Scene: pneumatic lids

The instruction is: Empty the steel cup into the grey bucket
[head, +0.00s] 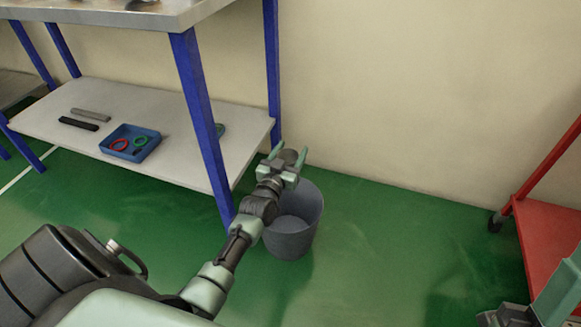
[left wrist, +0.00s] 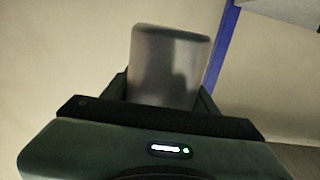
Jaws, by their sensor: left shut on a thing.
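The grey bucket (head: 292,232) stands upright on the green floor beside the blue table leg, its mouth facing up. My left gripper (head: 289,157) is above the bucket's far rim, its fingers shut on the steel cup (head: 290,156). The cup shows larger in the left wrist view (left wrist: 168,65), a smooth grey cylinder between the fingers. Its contents are hidden, and I cannot tell its tilt for sure. A pale green and grey part of my right arm shows at the lower right; its fingers cannot be made out.
A table with blue legs (head: 197,105) stands left of the bucket. Its lower shelf (head: 50,128) holds a blue tray (head: 150,148) with rings and two bars. A red cart (head: 548,225) is at the right. The wall is close behind; floor right of the bucket is clear.

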